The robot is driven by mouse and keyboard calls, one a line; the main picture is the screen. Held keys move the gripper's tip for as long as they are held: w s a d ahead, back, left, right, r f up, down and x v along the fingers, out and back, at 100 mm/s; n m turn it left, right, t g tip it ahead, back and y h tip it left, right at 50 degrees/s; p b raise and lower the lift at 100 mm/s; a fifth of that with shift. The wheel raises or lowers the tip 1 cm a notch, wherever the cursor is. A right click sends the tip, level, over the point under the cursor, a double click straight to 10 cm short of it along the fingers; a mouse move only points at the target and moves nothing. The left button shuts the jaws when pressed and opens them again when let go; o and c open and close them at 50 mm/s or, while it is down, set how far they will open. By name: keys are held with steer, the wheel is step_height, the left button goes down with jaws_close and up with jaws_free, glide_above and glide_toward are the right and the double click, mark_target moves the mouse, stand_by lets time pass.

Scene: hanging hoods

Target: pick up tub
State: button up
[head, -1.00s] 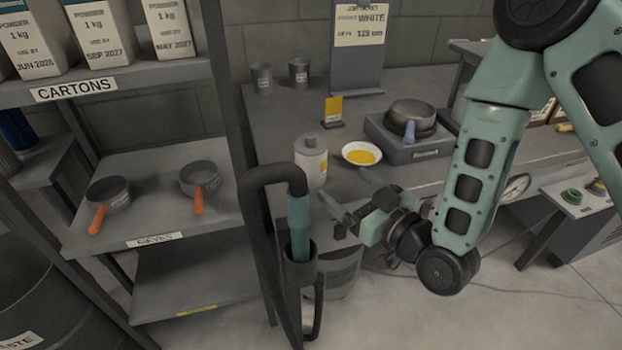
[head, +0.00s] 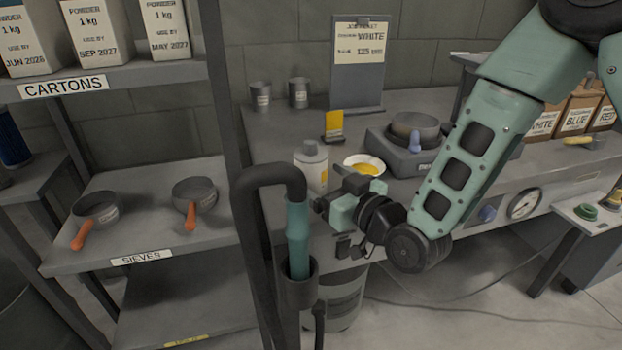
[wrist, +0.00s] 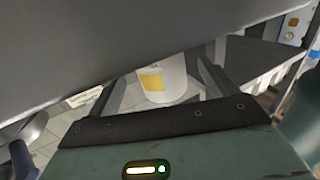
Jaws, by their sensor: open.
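The tub (head: 309,166) is a white container with a grey cap and a yellow label, upright on the worktop near its front left. It also shows in the wrist view (wrist: 172,82), which appears upside down, in the gap between my two fingers. My gripper (head: 326,206) is open and empty, just to the front right of the tub. I cannot tell whether any finger touches it. The fingers are partly hidden in the head view.
A bowl of yellow powder (head: 366,165) stands close behind my gripper, with a pan (head: 414,128) on a scale beyond. A dark hanging hose (head: 262,180) and holder stand at front left. A bucket (head: 338,308) sits below the worktop.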

mark_target(321, 178)
steer(key=shift+x, duration=1.9)
steer(key=c, duration=0.9)
